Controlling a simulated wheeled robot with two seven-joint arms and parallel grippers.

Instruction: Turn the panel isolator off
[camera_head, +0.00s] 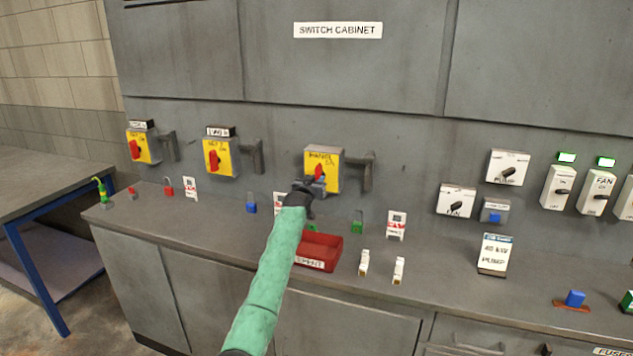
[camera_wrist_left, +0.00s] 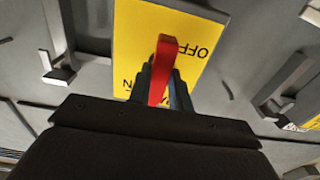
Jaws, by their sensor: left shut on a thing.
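Three yellow isolator boxes with red handles are on the cabinet wall in the head view. My left gripper (camera_head: 305,190) is at the rightmost yellow box (camera_head: 328,158), whose small lettering I cannot read surely as the panel isolator. Its red handle (camera_head: 319,172) stands roughly upright. In the left wrist view the red handle (camera_wrist_left: 162,62) lies between the fingers of my left gripper (camera_wrist_left: 162,82), which are shut on it. The yellow plate (camera_wrist_left: 135,45) there shows OFF upside down beside the handle and an N lower left. My right gripper is out of view.
Two more yellow isolators (camera_head: 143,147) (camera_head: 218,157) are to the left. Grey hasps stick out beside the boxes. On the bench below are a red tray (camera_head: 325,246), a green padlock (camera_head: 357,222), a blue padlock (camera_head: 251,204) and tags (camera_head: 396,226). White switches (camera_head: 506,167) are right.

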